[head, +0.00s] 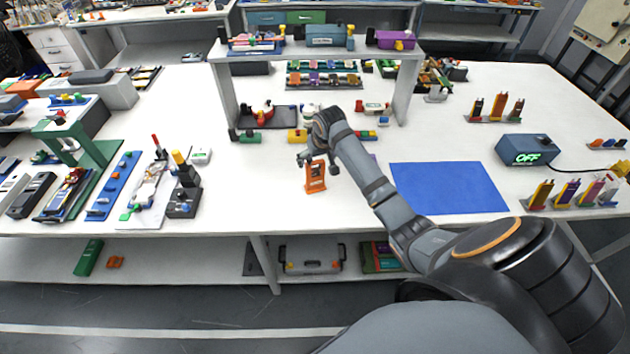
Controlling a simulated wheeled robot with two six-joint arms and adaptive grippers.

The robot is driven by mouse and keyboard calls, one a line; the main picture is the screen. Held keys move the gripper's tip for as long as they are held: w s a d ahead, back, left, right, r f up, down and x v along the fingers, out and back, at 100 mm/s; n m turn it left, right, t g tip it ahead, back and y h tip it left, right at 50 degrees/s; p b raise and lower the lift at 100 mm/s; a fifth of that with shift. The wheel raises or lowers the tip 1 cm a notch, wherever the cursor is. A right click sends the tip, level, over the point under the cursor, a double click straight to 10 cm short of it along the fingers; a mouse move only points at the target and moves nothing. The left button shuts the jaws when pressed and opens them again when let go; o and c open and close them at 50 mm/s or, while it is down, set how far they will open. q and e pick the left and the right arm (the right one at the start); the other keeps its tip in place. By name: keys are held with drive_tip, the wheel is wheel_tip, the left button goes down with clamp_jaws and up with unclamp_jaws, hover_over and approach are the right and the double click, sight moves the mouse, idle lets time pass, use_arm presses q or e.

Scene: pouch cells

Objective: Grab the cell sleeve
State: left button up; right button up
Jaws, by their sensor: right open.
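An orange upright frame-like piece (316,185), which looks like the cell sleeve, stands on the white table near the middle of the head view. My right gripper (318,163) is open, pointing down at the top of this piece. Its fingers overlap the piece's upper part in the picture; I cannot tell whether they touch it. My left gripper is not in view.
A flat blue mat (448,188) lies right of my right arm. A blue box with a lit OFF display (525,150) and racks of coloured cells (575,192) stand further right. A white raised shelf (228,90) stands behind. Trays and fixtures (150,190) crowd the left. The table's front middle is clear.

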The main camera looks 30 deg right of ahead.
sight(315, 162)
drive_tip(key=shift+w+f+p, duration=0.1)
drive_tip(key=shift+f+p, duration=0.2)
drive_tip(key=shift+f, duration=0.05)
drive_tip(key=x, duration=0.4)
drive_tip(key=shift+f+p, duration=0.2)
drive_tip(key=shift+p, duration=0.15)
drive_tip(key=c, duration=1.6)
drive_tip(key=shift+r, duration=0.1)
drive_tip(key=shift+w+r+b, duration=0.1)
drive_tip(key=shift+r+b, duration=0.4)
drive_tip(key=shift+r, duration=0.35)
drive_tip(key=s+a+r+b, duration=0.3)
drive_tip(key=s+a+r, duration=0.4)
drive_tip(key=a+r, duration=0.4)
drive_tip(key=shift+a, duration=0.55)
